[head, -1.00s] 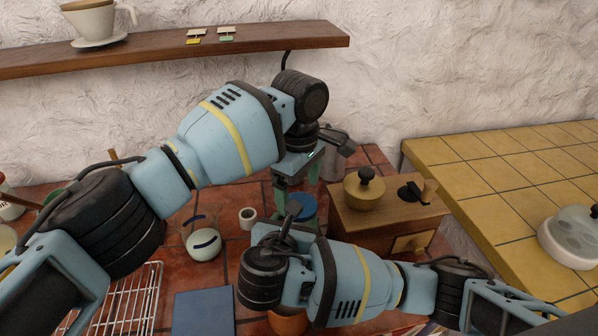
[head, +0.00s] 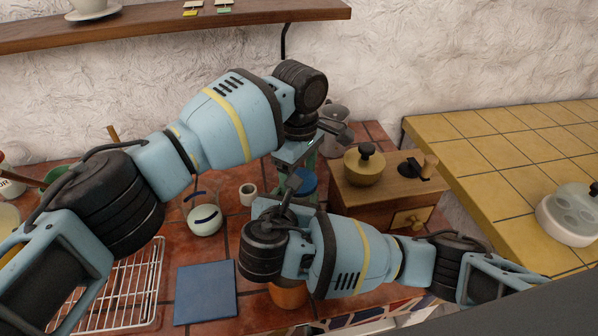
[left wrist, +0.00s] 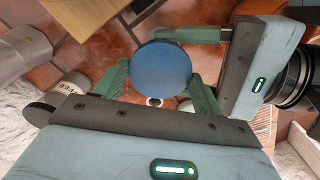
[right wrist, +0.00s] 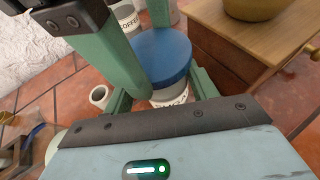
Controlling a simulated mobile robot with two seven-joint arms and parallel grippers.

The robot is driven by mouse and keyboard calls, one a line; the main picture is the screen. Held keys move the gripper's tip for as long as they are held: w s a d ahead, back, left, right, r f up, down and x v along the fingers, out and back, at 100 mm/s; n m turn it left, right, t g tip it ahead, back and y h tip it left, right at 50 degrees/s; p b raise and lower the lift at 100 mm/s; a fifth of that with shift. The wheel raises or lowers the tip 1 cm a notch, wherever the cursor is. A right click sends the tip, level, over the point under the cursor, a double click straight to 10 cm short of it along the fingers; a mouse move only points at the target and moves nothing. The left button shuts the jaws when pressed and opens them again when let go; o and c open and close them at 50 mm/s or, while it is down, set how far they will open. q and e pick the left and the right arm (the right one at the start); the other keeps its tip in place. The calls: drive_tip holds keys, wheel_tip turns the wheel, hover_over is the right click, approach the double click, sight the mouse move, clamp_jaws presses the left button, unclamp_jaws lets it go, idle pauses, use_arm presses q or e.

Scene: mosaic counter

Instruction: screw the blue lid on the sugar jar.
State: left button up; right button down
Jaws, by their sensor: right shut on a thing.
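The blue lid (head: 304,181) sits on top of the sugar jar, seen in the right wrist view as a white jar (right wrist: 171,96) with a partly hidden dark label. The lid looks level; I cannot tell whether it is threaded on. My right gripper (right wrist: 164,90) is shut on the jar just below the lid. My left gripper (left wrist: 160,76) comes from above, its green fingers on both sides of the lid (left wrist: 161,66). These fingers are apart and very near the rim; I see no clear grip. In the head view, both wrists hide most of the jar.
A wooden grinder box (head: 375,210) stands close right of the jar. A coffee jar (right wrist: 127,17) is behind. A small white cup (head: 247,194) and a round white pot (head: 204,221) stand left. A blue mat (head: 205,291) and a wire rack (head: 125,285) lie in front.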

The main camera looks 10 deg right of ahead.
use_arm(q)
drive_tip(key=o, duration=0.4)
drive_tip(key=shift+o, duration=0.2)
drive_tip(key=shift+r, duration=2.3)
drive_tip(key=shift+o, duration=1)
drive_tip(key=shift+r, duration=0.1)
